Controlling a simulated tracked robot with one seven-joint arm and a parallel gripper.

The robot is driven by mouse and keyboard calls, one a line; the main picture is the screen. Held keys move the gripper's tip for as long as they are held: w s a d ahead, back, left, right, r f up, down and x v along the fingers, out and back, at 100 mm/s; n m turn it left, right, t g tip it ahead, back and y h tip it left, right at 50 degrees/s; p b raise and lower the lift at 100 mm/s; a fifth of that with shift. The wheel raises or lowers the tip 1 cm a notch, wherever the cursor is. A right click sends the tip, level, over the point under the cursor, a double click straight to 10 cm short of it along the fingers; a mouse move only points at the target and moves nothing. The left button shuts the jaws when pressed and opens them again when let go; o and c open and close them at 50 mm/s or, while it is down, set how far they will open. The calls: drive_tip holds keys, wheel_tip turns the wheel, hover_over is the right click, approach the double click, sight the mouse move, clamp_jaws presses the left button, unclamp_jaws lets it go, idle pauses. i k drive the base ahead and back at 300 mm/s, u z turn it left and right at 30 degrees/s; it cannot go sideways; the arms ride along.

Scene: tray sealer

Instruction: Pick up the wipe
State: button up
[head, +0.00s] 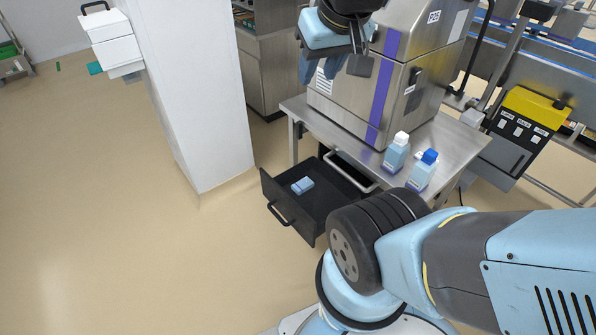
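A small light blue folded wipe (302,186) lies on the floor of an open dark drawer (318,211) under the steel table. My gripper (340,68) is at the top centre, in front of the steel machine and well above the drawer. It is apart from the wipe. Its fingers are small and partly overlap the wrist and the machine behind, so I cannot tell how far apart they are or whether anything is between them.
Two bottles, one white-capped (396,152) and one blue-capped (422,172), stand on the steel table (450,138) beside the tray sealer (395,75). A white column (195,90) stands left of the drawer. A yellow-topped control box (535,108) is at right. The floor at left is clear.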

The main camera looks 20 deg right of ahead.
sight(304, 185)
drive_tip(key=u, duration=0.55)
drive_tip(key=i, duration=0.1)
drive_tip(key=z, duration=2.6)
drive_tip(key=k, duration=1.1)
drive_tip(key=u, duration=0.7)
drive_tip(key=i, duration=1)
drive_tip(key=u, duration=0.15)
